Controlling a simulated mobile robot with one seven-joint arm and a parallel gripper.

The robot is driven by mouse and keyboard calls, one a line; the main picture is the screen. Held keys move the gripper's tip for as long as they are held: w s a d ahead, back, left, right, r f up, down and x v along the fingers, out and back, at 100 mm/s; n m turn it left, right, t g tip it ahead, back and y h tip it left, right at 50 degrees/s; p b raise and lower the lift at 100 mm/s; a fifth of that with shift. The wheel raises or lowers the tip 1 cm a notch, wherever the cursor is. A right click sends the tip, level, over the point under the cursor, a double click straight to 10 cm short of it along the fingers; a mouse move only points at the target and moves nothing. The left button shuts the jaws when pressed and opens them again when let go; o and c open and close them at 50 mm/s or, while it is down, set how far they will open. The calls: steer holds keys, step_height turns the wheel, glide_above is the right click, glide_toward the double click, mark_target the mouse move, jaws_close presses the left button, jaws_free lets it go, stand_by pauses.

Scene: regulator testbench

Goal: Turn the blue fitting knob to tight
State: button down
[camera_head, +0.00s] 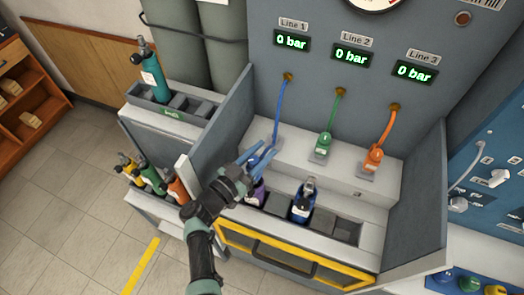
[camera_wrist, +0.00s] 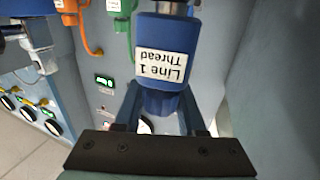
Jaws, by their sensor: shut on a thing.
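The blue fitting (camera_wrist: 165,50) fills the top middle of the wrist view, with a white label reading "Line 1 Thread". Its ribbed blue knob (camera_wrist: 163,103) sits between the two fingers of my gripper (camera_wrist: 162,112), which is shut on it. In the head view my gripper (camera_head: 258,158) is at the left end of the bench ledge, below the Line 1 outlet, and hides most of the fitting. A blue hose (camera_head: 281,105) runs down from that outlet to it. The Line 1 display (camera_head: 291,41) reads 0 bar.
A green fitting (camera_head: 323,146) and an orange fitting (camera_head: 374,158) stand to the right on the ledge. A blue bottle (camera_head: 302,205) and a purple bottle (camera_head: 256,193) sit in the front rack. Grey side panels (camera_head: 415,205) bound the bench.

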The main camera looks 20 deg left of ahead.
steer(key=shift+c, duration=2.4)
jaws_free()
steer(key=v, duration=1.3)
